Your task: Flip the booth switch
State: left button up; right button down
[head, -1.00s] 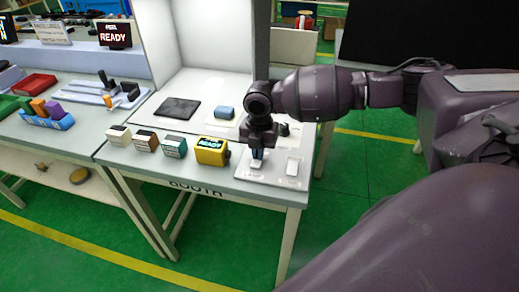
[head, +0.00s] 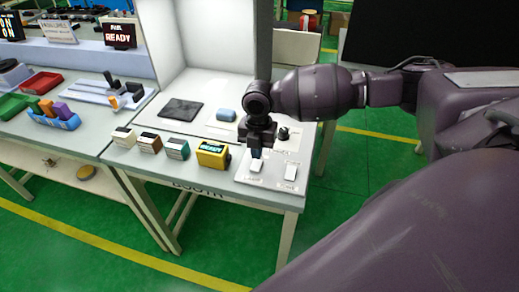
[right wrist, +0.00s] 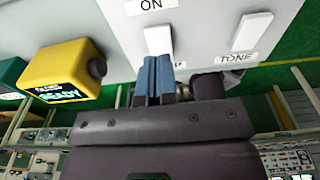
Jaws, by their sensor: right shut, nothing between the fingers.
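The booth's switch panel (head: 272,185) is a pale plate at the front right corner of the booth table. It bears a left white rocker switch (head: 256,167) and a right white rocker switch (head: 291,172). In the right wrist view the left switch (right wrist: 158,38) is beside an "ON" label, and the right switch (right wrist: 251,30) is beside a "TONE" label. My right gripper (head: 256,153) is shut and empty, with its blue fingertips (right wrist: 157,62) at the near end of the left switch. I cannot tell whether they touch. My left gripper is not in view.
A yellow box reading "READY" (head: 212,154) stands just left of the panel, with several small blocks (head: 150,144) beyond it. A dark knob (head: 283,133) is behind the switches. A dark pad (head: 181,109) and a blue cylinder (head: 225,115) lie farther back.

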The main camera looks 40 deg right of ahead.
jog(key=r, duration=0.2)
jog(key=shift+w+d+r, duration=0.25)
jog(key=shift+r, duration=0.1)
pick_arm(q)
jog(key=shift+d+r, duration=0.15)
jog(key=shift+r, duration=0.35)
pick_arm(e)
notch_tip(320, 180, up, 8)
jog(key=shift+w+d+r, duration=0.15)
jog(key=shift+d+r, duration=0.05)
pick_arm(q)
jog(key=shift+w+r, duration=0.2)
